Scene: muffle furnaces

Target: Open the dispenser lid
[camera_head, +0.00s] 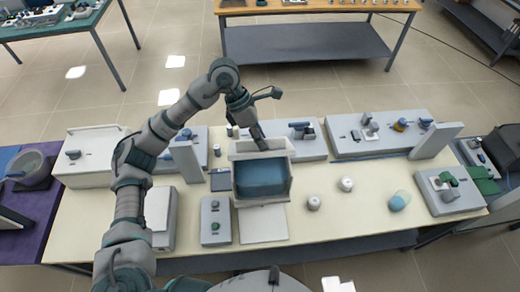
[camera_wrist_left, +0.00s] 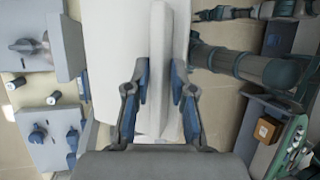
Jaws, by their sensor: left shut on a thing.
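The dispenser (camera_head: 278,200) is a white box with a blue front, at the middle of the table. Its pale lid (camera_head: 240,150) stands raised along the far side of the box. My left gripper (camera_head: 259,142) reaches down from above onto the lid's edge. In the left wrist view the lid (camera_wrist_left: 160,50) runs as a white slab between the two blue-padded fingers of the left gripper (camera_wrist_left: 161,85), which are shut on it. My right gripper is not in view.
A grey block with a knob (camera_head: 215,222) stands just left of the dispenser. Two small white jars (camera_head: 313,202) (camera_head: 346,184) and a teal-and-white round object (camera_head: 398,201) are to its right. Grey bases with devices (camera_head: 375,138) line the back. Table room at the front right is clear.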

